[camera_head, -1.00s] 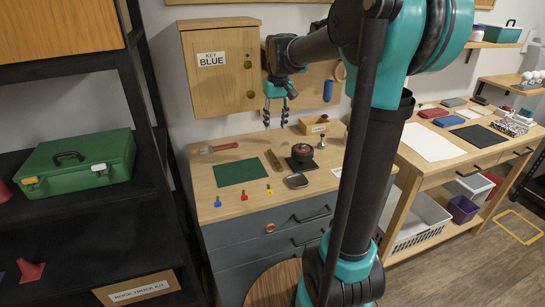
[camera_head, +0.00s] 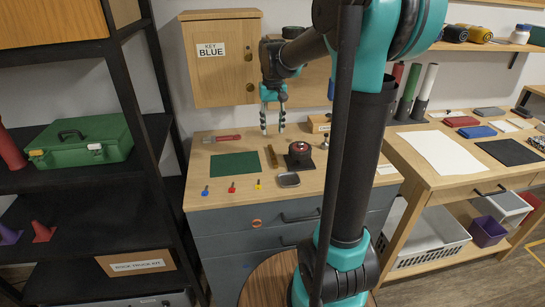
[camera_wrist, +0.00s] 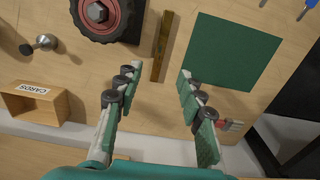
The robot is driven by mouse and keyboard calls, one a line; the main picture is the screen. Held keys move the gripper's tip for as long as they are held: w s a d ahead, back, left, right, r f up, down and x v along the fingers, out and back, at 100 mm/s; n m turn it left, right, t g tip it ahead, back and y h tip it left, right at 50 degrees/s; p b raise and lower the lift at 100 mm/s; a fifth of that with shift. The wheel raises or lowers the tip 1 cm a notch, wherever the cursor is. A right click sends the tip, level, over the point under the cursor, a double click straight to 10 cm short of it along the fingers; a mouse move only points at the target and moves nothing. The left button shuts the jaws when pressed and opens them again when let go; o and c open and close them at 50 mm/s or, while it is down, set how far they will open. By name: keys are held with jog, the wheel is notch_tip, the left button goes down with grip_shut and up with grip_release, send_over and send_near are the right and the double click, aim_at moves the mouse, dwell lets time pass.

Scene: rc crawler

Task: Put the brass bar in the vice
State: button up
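The slim brass-coloured bar (camera_head: 272,156) lies flat on the wooden bench, between the green mat and a red wheel-like part. In the wrist view the bar (camera_wrist: 162,45) lies lengthwise, just beyond the fingertips and roughly centred between them. My gripper (camera_head: 272,131) is open and empty, above the back of the bench behind the bar. The wrist view shows its two fingers (camera_wrist: 156,80) spread well apart. I cannot make out a vice for certain in either view.
The green mat (camera_head: 234,166) lies left of the bar, the red wheel on a black plate (camera_head: 299,153) right of it. A cabinet (camera_head: 222,60) hangs behind.

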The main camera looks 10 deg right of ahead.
aim_at(272, 153)
notch_tip(272, 153, down, 10)
jog(key=shift+w+f, duration=0.15)
jog(key=shift+f, duration=0.1)
grip_shut()
dwell(0.5)
